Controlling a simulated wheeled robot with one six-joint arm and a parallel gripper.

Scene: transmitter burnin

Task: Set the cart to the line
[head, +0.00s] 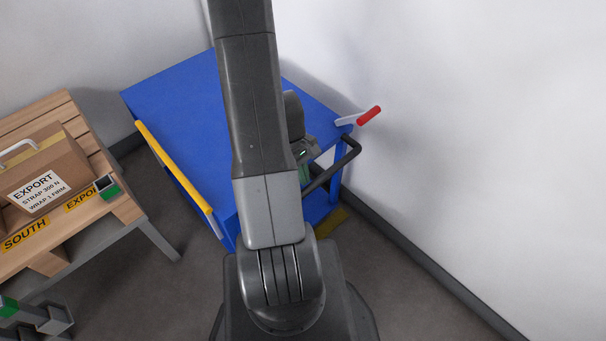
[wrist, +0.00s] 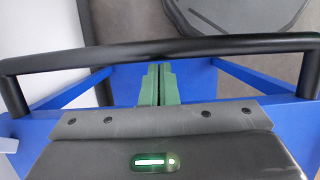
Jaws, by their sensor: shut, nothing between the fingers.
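The blue cart (head: 180,110) stands against the wall in the head view, partly hidden behind my arm. Its black handle (head: 345,165) sticks out at the near right end. The handle bar (wrist: 230,45) also crosses the wrist view. My gripper (head: 306,174) is beside the handle, partly hidden by my arm. In the wrist view its green fingers (wrist: 160,68) are together and empty, with the tips close to the bar. I cannot tell whether they touch it. A patch of yellow floor marking (head: 331,221) shows by the cart's near right corner; the rest is hidden.
A yellow bar (head: 175,168) runs along the cart's left side. A red-ended lever (head: 369,115) juts towards the right wall. On the left, a wooden pallet (head: 120,205) on a grey stand carries an export carton (head: 45,170). Dark floor is clear at the lower right.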

